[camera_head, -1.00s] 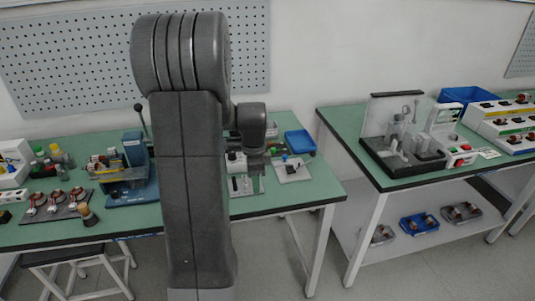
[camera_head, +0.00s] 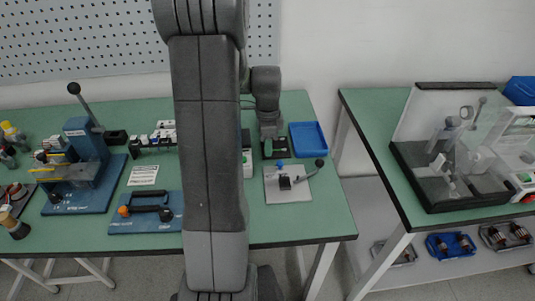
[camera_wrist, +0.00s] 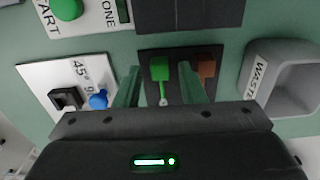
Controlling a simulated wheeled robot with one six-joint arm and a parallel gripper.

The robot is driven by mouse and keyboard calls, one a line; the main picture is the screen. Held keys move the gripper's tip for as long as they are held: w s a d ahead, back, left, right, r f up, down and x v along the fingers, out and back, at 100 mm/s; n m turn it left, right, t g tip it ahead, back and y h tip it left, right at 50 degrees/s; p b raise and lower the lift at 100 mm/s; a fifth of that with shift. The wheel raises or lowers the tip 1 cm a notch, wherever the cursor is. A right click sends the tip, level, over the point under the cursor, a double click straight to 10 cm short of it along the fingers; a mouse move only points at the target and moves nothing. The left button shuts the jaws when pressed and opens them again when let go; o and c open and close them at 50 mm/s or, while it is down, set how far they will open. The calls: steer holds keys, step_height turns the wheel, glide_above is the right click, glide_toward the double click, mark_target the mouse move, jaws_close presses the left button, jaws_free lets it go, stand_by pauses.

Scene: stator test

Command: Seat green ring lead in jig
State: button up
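The green ring lead, a green block (camera_wrist: 160,71) with a metal ring terminal (camera_wrist: 163,98), lies on a dark pad (camera_wrist: 147,55) in the wrist view. My gripper (camera_wrist: 159,82) is open around it, with a finger on each side and gaps visible. It also shows in the head view (camera_head: 269,142), low over the bench. The jig is a white plate (camera_wrist: 40,72) with angle markings, a black block (camera_wrist: 66,98) and a blue knob (camera_wrist: 98,99), left of my gripper in the wrist view. In the head view the jig plate (camera_head: 277,196) has a lever (camera_head: 308,172).
A brown block (camera_wrist: 206,68) lies close beside my right finger. A grey WASTE bin (camera_wrist: 253,80) stands at the right. A panel with a green START button (camera_wrist: 66,9) is at upper left. A blue tray (camera_head: 308,139) sits right of my gripper in the head view.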

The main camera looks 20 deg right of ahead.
jaws_close()
steer(key=shift+r, duration=0.15)
steer(key=shift+r+p, duration=1.3)
steer(key=shift+r, duration=0.1)
